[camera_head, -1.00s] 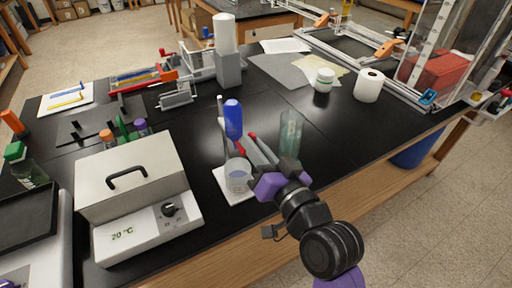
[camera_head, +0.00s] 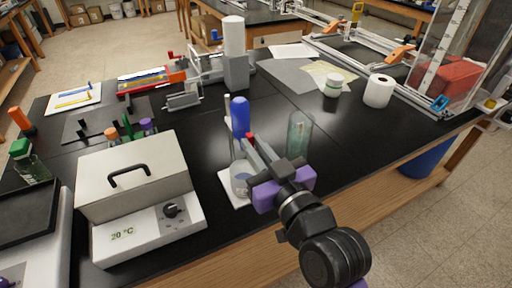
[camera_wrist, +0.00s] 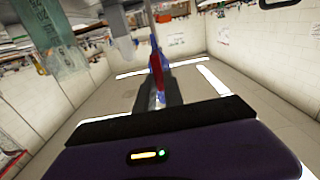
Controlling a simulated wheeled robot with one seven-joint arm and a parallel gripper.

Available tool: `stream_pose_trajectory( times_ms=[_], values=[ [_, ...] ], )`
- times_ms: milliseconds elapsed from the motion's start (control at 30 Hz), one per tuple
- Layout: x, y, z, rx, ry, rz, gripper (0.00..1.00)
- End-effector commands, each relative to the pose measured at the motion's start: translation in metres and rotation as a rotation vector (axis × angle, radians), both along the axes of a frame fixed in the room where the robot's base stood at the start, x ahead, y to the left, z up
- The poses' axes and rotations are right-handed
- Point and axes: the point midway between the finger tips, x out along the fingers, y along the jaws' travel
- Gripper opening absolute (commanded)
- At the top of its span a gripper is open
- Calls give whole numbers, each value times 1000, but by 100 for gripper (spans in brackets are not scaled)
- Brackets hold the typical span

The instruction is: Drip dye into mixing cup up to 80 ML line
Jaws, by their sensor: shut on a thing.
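The clear mixing cup (camera_head: 240,178) stands on a white pad (camera_head: 232,200) at the bench's front edge; my gripper partly covers it. My gripper (camera_head: 257,158) is over the cup's right side. In the wrist view my gripper (camera_wrist: 158,92) is shut on a slim red thing (camera_wrist: 157,65) with blue by it; whether this is the dye dropper I cannot tell. A blue bottle (camera_head: 240,115) stands behind the cup. The liquid level and cup markings are too small to read.
A greenish clear vessel (camera_head: 299,135) stands close right of my gripper. A white heater box (camera_head: 140,190) with a dial is left of the cup. A white-lidded jar (camera_head: 334,84) and paper roll (camera_head: 378,90) stand farther back. The bench's right middle is clear.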

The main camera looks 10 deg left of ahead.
Motion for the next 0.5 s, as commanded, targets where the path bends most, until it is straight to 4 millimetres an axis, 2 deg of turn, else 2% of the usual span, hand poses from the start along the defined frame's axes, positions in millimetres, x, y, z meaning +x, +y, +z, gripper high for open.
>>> stream_pose_trajectory(
  times_ms=[333,367,400,467,500],
  values=[
    [0,0,-1,-7,-1,-1,0],
    [0,0,-1,-7,-1,-1,15],
    [0,0,-1,-7,-1,-1,22],
    [0,0,-1,-6,0,-1,34],
    [0,0,-1,-6,0,0,35]
  ],
)
